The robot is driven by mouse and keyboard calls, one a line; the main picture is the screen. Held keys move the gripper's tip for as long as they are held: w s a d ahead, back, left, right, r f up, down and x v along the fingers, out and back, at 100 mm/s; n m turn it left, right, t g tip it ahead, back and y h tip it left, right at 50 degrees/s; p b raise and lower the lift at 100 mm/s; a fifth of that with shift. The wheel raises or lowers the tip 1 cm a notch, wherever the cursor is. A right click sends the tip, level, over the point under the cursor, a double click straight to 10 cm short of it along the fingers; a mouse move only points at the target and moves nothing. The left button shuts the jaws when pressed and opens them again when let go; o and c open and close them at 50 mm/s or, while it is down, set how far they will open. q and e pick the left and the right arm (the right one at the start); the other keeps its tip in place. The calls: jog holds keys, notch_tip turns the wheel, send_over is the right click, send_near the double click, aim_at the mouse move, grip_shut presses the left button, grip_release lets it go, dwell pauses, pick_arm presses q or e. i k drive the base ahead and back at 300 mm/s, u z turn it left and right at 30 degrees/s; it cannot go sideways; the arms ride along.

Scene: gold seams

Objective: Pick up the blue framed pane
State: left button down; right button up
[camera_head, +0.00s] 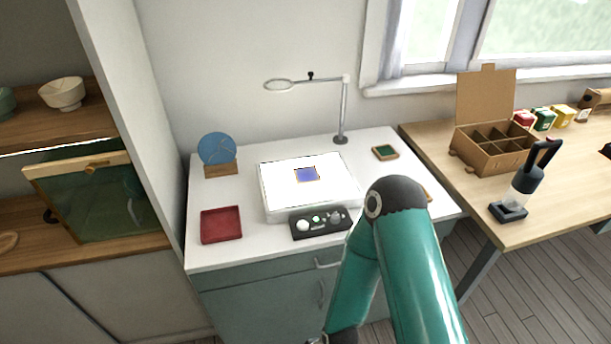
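The blue framed pane (306,174) is a small blue-violet square with a thin light-brown frame. It lies flat on the lit white light box (275,196), near the middle of its glowing top. No gripper touches it. One teal arm of mine, apparently the right, rises from the bottom edge and bends at a dark elbow in front of the light box's right side. It then runs down to a dark joint at the bottom edge, and its gripper fingers do not show. My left gripper is out of view.
On the white cabinet top are a red tray (221,224), a control panel (321,222), a green framed pane (385,152), a blue disc (217,148) in a wooden stand and a magnifier arm (344,108). A wooden desk (473,204) with a divided box (492,145) stands right.

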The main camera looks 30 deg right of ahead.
aim_at(304, 177)
jog(key=u, duration=1.1)
jog(key=k, duration=0.85)
jog(key=z, duration=1.1)
jog(key=i, duration=1)
jog(key=u, duration=0.05)
